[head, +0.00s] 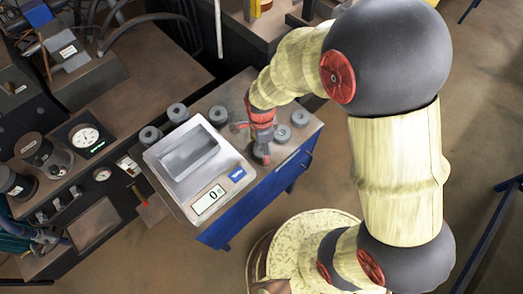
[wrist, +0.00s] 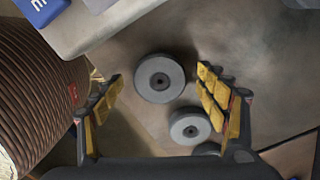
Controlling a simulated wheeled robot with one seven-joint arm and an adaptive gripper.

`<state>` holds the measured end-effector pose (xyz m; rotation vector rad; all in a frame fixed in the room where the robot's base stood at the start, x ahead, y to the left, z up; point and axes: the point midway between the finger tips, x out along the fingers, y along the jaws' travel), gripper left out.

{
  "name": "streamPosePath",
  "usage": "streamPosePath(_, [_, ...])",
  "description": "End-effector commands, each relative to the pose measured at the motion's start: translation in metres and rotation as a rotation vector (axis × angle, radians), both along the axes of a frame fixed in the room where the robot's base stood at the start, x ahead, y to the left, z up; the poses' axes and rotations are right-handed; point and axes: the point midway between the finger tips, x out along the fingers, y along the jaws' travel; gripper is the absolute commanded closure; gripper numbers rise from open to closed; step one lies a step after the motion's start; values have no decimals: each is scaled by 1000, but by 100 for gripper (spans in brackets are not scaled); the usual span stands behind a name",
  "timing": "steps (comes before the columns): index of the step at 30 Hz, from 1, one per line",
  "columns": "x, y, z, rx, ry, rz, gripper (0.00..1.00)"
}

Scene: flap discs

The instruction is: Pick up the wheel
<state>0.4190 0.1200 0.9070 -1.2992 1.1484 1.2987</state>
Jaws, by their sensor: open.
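Several grey wheels with centre holes lie on a brown worktop. In the wrist view one wheel (wrist: 159,78) lies flat between the fingertips of my gripper (wrist: 159,74), with clear space on both sides. A second wheel (wrist: 190,126) lies lower right, beside the right finger, and a third (wrist: 207,149) is partly hidden at the bottom. In the head view my gripper (head: 252,142) points down over the worktop, right of the scale. Two wheels (head: 282,133) (head: 300,117) show to its right. My gripper is open and holds nothing. Its height above the wheel is hard to judge.
A scale (head: 185,160) reading 0 stands on the worktop (head: 240,88) of a blue cabinet (head: 225,232), close left of my gripper. More wheels (head: 178,112) (head: 150,135) (head: 218,115) lie behind and left of it. Machinery with gauges (head: 84,136) fills the left.

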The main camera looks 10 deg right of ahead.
Motion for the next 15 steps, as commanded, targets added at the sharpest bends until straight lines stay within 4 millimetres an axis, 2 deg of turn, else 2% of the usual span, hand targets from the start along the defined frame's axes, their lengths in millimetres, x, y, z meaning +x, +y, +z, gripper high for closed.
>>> streamPosePath(2, [0,0,0,0,0,0,27])
streamPosePath(15, [0,0,0,0,1,0,52])
